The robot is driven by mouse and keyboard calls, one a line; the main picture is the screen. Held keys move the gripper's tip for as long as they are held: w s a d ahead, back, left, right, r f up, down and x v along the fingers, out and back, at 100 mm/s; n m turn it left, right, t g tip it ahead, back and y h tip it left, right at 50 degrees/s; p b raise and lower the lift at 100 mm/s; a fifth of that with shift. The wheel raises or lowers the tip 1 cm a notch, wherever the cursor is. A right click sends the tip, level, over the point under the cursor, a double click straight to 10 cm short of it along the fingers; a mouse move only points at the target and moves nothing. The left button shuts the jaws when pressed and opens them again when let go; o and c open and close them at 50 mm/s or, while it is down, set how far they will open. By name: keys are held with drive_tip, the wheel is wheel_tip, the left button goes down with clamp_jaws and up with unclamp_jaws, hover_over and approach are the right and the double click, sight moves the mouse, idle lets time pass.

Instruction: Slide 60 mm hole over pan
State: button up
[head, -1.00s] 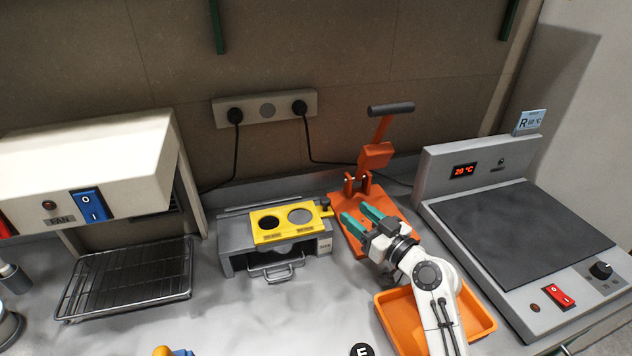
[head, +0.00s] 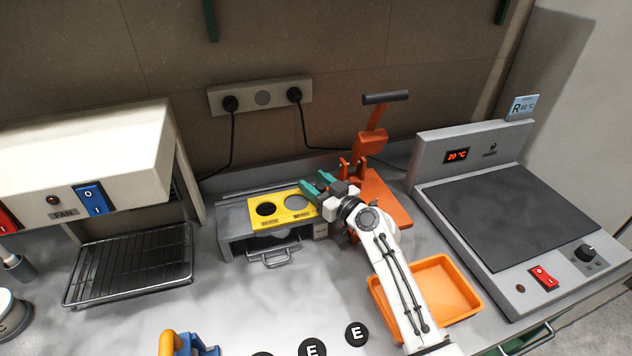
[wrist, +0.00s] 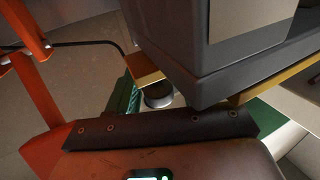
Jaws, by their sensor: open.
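The yellow slide plate (head: 281,218) lies on top of a grey box (head: 236,222). Its left hole (head: 266,209) looks dark and its right hole (head: 294,203) looks grey; their size labels are too small to read. I cannot make out the pan. My gripper (head: 314,181) is open at the plate's right end, green fingers pointing left and slightly back. The dark knob at that end is hidden behind the gripper in the head view. In the wrist view, a dark round piece (wrist: 158,95) shows near a green finger (wrist: 122,98); contact cannot be told.
An orange lever press (head: 372,142) stands just behind and right of my gripper. An orange tray (head: 452,287) lies in front, and a hot plate (head: 500,222) stands at right. A wire rack (head: 130,265) is at left.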

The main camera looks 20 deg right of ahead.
drive_tip(key=shift+w, duration=0.1)
drive_tip(key=shift+c, duration=0.4)
clamp_jaws()
